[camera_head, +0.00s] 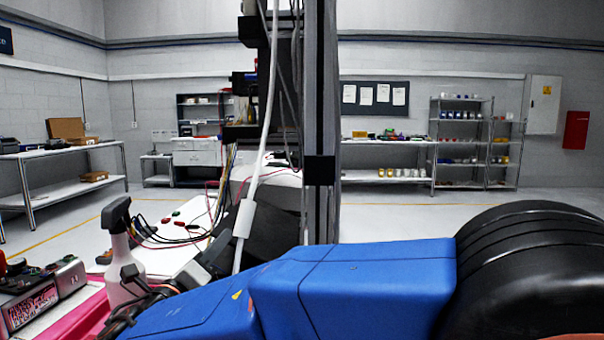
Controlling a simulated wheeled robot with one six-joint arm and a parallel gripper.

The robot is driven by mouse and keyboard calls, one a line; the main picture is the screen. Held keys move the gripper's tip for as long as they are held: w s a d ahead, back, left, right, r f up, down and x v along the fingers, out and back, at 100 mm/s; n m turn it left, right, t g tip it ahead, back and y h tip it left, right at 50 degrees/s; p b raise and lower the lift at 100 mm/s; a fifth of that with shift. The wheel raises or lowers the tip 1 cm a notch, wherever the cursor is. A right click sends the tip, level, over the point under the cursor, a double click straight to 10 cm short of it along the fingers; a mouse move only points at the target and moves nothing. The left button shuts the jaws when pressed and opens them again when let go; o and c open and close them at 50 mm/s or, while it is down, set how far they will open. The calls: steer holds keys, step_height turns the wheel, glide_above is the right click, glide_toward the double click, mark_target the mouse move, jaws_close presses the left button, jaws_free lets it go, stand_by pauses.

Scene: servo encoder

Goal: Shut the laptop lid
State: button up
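No laptop can be clearly made out. A dark slanted panel (272,232) on the white table (178,250) may be a laptop lid, but the post, a white cable and a large blue arm link cover much of it. I cannot tell whether it is open or shut. My gripper is not in view.
A spray bottle (121,262) stands at the left, beside loose black cables. A metal-cased device (30,305) is at the lower left. A tall dark post (321,130) stands mid-view. Workbenches and a shelf rack (461,140) line the far walls, with open floor before them.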

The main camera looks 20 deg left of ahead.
steer(key=v, duration=0.4)
stand_by(0.6)
stand_by(0.7)
